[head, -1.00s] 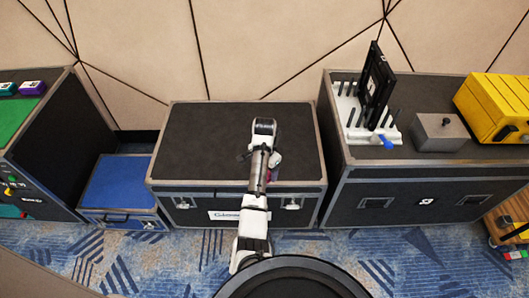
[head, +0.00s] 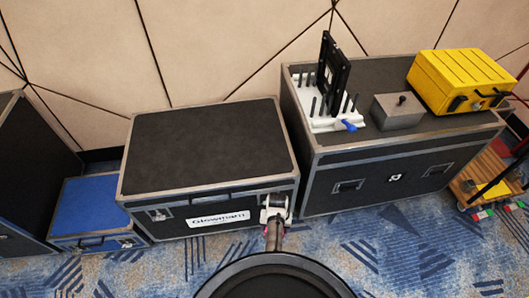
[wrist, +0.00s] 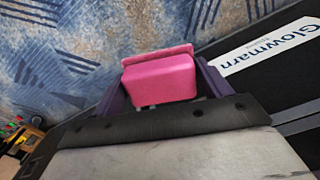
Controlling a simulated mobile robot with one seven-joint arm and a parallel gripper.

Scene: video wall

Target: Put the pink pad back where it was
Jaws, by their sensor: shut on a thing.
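The pink pad (wrist: 160,80) is a small block with a thin flange along its far edge. In the wrist view it sits between the dark purple fingers of my gripper (wrist: 163,78), which is shut on it. In the head view my gripper (head: 268,228) is low, in front of the right end of the middle black case, over the carpet side; the pad is mostly hidden there by my arm.
The middle black case (head: 205,145) has a clear top and a "Glowmarn" label. A low blue case (head: 88,208) stands to its left. The right case (head: 380,160) carries a white pegged stand (head: 325,122), a grey box (head: 398,112) and a yellow case (head: 460,78).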

